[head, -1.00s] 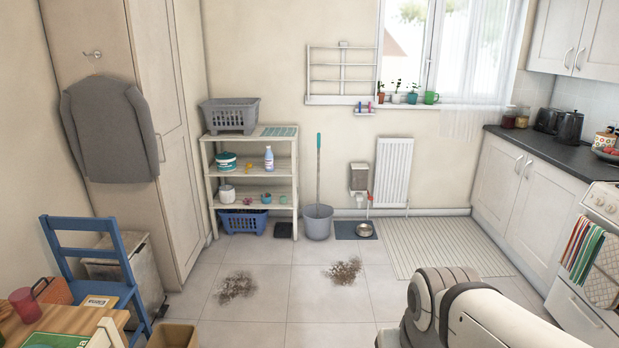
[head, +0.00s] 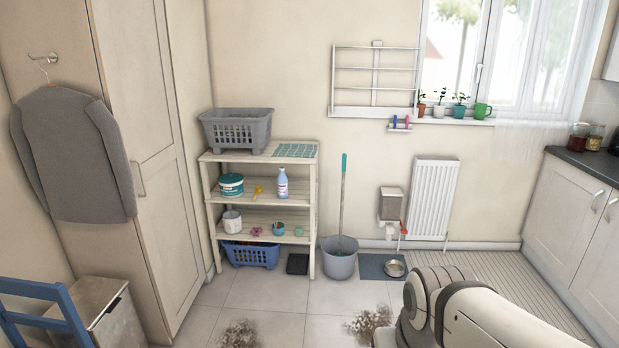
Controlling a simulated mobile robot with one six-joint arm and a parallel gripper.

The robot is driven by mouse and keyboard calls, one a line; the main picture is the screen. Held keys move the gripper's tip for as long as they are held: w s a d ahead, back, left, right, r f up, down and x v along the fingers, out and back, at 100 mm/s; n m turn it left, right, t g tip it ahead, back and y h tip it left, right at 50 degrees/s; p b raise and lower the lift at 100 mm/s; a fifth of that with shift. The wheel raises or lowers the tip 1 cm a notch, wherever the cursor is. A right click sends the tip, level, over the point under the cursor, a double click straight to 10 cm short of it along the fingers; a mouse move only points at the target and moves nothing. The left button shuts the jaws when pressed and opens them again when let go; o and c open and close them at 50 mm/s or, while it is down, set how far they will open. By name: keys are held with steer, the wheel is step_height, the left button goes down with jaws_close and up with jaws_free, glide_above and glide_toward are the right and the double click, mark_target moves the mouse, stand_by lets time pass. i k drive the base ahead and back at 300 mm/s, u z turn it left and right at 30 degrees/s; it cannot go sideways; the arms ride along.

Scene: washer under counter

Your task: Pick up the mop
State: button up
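The mop stands upright in a grey bucket (head: 339,260) on the tiled floor, leaning against or close to the back wall. The mop's handle (head: 342,205) is thin and grey with a teal grip at the top. Its head is down inside the bucket and mostly hidden. My arm shows at the lower right of the head view, but my gripper is not in view. The mop is well ahead of my arm, a little to its left.
A shelf unit (head: 313,215) with a blue basket (head: 250,254) below stands left of the bucket. A mat (head: 372,264) with a metal bowl (head: 395,268) lies to its right. Dirt patches (head: 240,335) mark the floor in front. A blue chair (head: 40,318) is at lower left.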

mark_target(344, 156)
steer(key=z, duration=0.05)
steer(key=i, duration=3.6)
steer(key=z, duration=0.15)
